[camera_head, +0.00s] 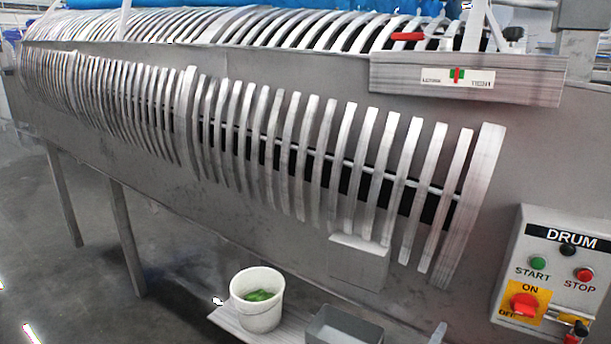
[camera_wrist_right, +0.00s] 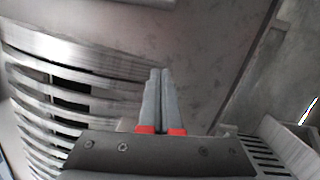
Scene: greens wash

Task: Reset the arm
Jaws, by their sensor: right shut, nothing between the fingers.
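My right gripper (camera_head: 580,328) shows only in part at the bottom right corner of the head view, in front of the lower edge of the drum control box (camera_head: 565,262). In the right wrist view its two grey fingers (camera_wrist_right: 160,100) with red bases lie together, shut and empty. Past them is a bare grey metal panel, with curved metal slats at the left. My left gripper is not in view.
The large slatted drum washer (camera_head: 270,232) fills the head view. A white bucket with green leaves (camera_head: 258,310) and a grey bin (camera_head: 345,328) stand on a low shelf below it. Open floor (camera_head: 60,270) lies at the left.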

